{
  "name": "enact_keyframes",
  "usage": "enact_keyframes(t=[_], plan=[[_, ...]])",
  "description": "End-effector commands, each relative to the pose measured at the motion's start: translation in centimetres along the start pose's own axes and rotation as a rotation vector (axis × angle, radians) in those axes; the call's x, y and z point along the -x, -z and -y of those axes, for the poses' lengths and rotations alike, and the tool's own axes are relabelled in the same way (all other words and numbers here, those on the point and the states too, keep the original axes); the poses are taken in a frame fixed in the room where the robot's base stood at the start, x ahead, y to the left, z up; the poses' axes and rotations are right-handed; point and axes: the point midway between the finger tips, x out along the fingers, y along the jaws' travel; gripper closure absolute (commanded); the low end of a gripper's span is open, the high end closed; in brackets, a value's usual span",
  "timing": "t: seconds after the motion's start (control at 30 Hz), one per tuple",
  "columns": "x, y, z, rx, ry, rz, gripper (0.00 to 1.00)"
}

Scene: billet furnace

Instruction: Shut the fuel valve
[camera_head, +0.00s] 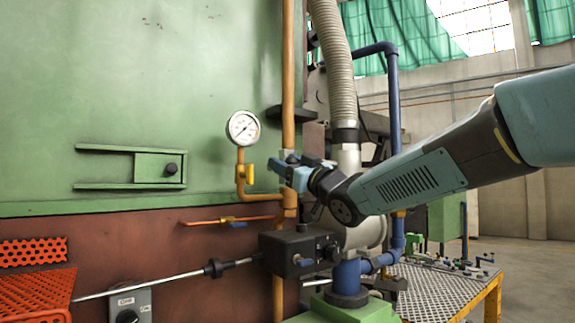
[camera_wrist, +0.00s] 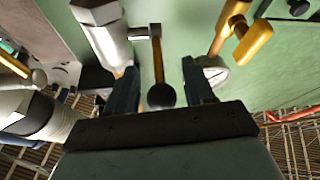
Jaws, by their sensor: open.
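In the wrist view a silver valve body (camera_wrist: 103,30) has a thin lever with a dark ball end (camera_wrist: 161,95). It appears to be the fuel valve, but no label shows. My gripper (camera_wrist: 160,80) is open, with one finger on each side of the lever. The ball end lies between the fingers, near the palm; I cannot tell whether either finger touches the lever. In the head view my gripper (camera_head: 283,170) is in front of the vertical orange pipe (camera_head: 288,60) and largely hides the valve there.
A pressure gauge (camera_head: 243,128) and a yellow valve handle (camera_head: 247,171) are just left of my gripper; the handle also shows in the wrist view (camera_wrist: 253,43). A black box (camera_head: 299,253) is below. A ribbed hose (camera_head: 334,60) and blue pipe (camera_head: 393,110) stand to the right.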

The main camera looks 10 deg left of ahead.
Motion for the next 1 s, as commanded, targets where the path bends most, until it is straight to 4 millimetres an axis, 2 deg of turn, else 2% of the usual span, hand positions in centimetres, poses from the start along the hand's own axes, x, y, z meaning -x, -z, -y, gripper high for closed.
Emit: enact_keyframes(t=[0.23,0.77,1.0], plan=[[-0.01,0.02,0.00,0.000,0.000,0.000,0.49],[0.02,0.02,-0.02,0.000,0.000,0.000,1.00],[0.02,0.02,-0.02,0.000,0.000,0.000,1.00]])
